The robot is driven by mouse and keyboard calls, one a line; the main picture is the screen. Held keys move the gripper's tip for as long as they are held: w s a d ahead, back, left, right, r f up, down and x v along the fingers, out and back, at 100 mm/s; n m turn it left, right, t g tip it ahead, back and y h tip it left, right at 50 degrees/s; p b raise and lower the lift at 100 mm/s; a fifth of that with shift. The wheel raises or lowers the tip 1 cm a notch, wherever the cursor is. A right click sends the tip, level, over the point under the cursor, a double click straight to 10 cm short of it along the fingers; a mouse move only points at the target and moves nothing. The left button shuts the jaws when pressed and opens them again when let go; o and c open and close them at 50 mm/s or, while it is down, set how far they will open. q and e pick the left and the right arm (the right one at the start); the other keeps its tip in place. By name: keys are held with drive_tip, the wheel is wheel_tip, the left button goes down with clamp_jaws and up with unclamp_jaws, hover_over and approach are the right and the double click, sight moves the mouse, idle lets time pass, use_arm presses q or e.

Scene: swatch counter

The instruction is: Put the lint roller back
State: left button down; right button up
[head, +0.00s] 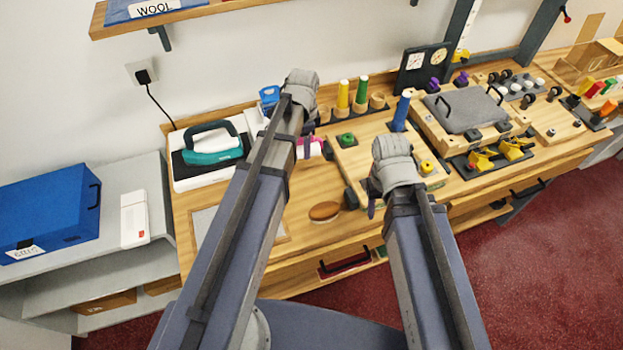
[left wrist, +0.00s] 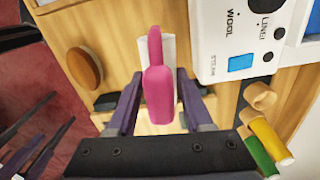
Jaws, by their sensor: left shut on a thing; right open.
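The pink lint roller (left wrist: 158,95) is between the fingers of my left gripper (left wrist: 159,108) in the left wrist view, and the gripper is shut on it. A white part shows just behind its pink shape. In the head view only a bit of the pink lint roller (head: 316,149) shows beside my left arm, which hides the rest. My right gripper (head: 362,203) is open over the front of the counter, its fingers mostly hidden under its wrist.
A teal iron (head: 212,145) stands on a white base at the left. A round brown wooden piece (head: 324,211) lies near the front edge. Yellow and green rollers (head: 362,88) stand at the back. A blue cylinder (head: 401,110) stands beyond my right gripper.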

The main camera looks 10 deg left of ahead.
use_arm(q)
drive_tip(key=shift+s+d+n, duration=0.5)
drive_tip(key=shift+s+d, duration=0.25)
wheel_tip(320, 180, down, 10)
drive_tip(key=b, duration=1)
drive_tip(key=shift+r, duration=0.1)
drive_tip(key=c, duration=0.8)
unclamp_jaws()
drive_tip(key=shift+f, duration=0.2)
drive_tip(key=o, duration=0.5)
drive_tip(key=shift+r, duration=0.15)
